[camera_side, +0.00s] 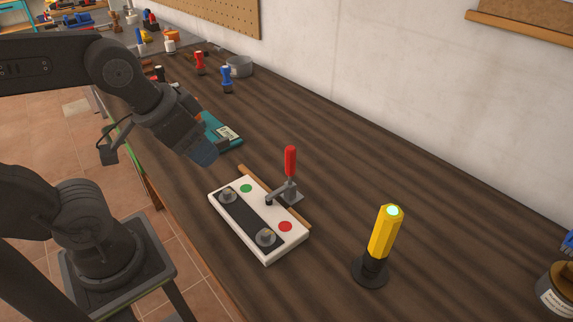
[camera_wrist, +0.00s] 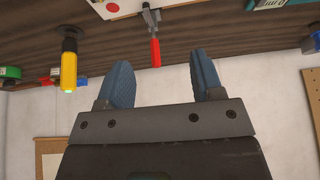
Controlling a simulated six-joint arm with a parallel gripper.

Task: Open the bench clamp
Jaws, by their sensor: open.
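The bench clamp (camera_side: 291,188) stands at the back edge of a white box, with its red handle (camera_side: 290,161) upright. The white box (camera_side: 281,249) carries a dark strip with two grey knobs, a green dot and a red dot. In the wrist view the red clamp handle (camera_wrist: 155,52) shows beyond my fingertips, and the clamp's metal arm (camera_wrist: 150,17) is above it in the picture. My gripper (camera_side: 204,157) is open and empty, above the bench to the left of the clamp and apart from it. In the wrist view its blue fingers (camera_wrist: 160,70) are spread.
A yellow lamp (camera_side: 384,235) stands on the bench right of the box. A teal case (camera_side: 221,133) lies below and behind my gripper. Red (camera_side: 199,62) and blue (camera_side: 226,78) items and a grey pot (camera_side: 239,67) stand further back. The bench behind the clamp is clear up to the wall.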

